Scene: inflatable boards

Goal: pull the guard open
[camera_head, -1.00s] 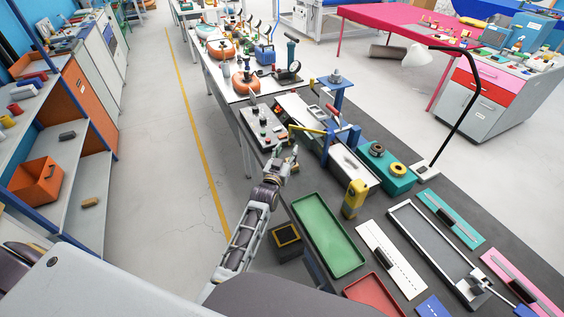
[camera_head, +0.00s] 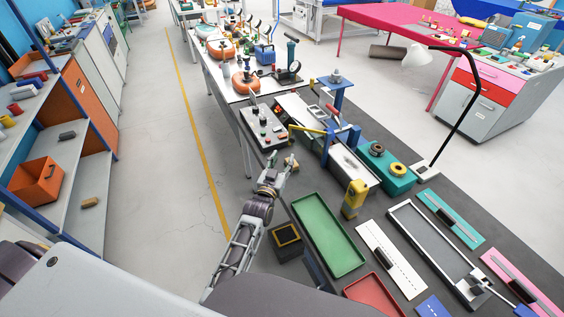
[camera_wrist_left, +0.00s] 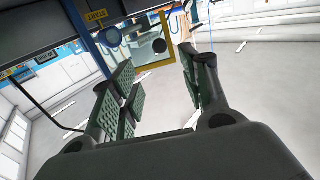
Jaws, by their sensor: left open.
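A yellow bar (camera_head: 308,129), which looks like the guard's edge, stands out from the blue-posted machine (camera_head: 328,146) on the bench. In the left wrist view a yellow frame (camera_wrist_left: 171,38), likely the same guard, is beyond the fingers, with a light part and dark disc seen inside it. My left gripper (camera_head: 281,162) is at the bench's left edge, nearer to me than the yellow bar and apart from it. Its fingers, also in the left wrist view (camera_wrist_left: 158,80), are spread with nothing between them. My right gripper is out of view.
A grey control box (camera_head: 263,127) with buttons sits just beyond my left gripper. A dark yellow-rimmed box (camera_head: 286,240) is below. The floor left of the bench is clear.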

